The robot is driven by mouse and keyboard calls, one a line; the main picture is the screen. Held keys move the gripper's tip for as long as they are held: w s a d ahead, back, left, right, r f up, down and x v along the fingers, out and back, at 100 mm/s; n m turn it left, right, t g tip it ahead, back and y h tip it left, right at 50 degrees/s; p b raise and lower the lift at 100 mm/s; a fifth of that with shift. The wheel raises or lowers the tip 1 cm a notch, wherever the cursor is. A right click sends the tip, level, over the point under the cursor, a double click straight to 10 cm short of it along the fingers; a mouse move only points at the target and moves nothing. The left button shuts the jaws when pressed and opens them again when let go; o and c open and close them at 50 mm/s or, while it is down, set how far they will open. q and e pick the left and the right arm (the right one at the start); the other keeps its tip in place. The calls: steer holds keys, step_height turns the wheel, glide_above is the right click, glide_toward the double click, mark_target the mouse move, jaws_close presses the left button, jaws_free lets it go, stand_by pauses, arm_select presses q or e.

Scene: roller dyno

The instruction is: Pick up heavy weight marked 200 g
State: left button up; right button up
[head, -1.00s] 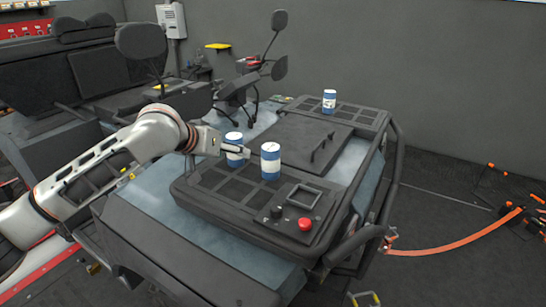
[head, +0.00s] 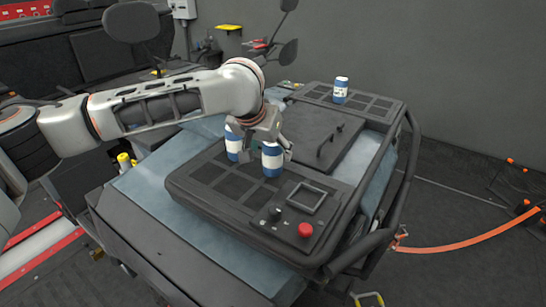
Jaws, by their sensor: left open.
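Three blue-and-white cylinders stand upright on the vehicle's dark panels; their markings are too small to read, so I cannot tell which is the 200 g weight. One cylinder (head: 272,160) stands on the near panel beside a control box. A second cylinder (head: 233,143) stands just left of it, partly hidden by my gripper. The third cylinder (head: 341,90) stands apart on the far panel. My left gripper (head: 262,148) is open and points down at the near pair, its fingers close to the right-hand one. I cannot tell whether they touch it. My right gripper is not in view.
The near panel (head: 205,172) carries a red button (head: 305,230) and a small square frame (head: 303,197). A raised hatch with a handle (head: 327,145) lies between the panels. A black tube rail (head: 404,190) borders the right side. Mirrors on stalks stand behind.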

arm_select(q)
steer(key=shift+x, duration=1.9)
steer(key=shift+r, duration=0.1)
steer(key=c, duration=1.3)
steer(key=shift+r, duration=0.1)
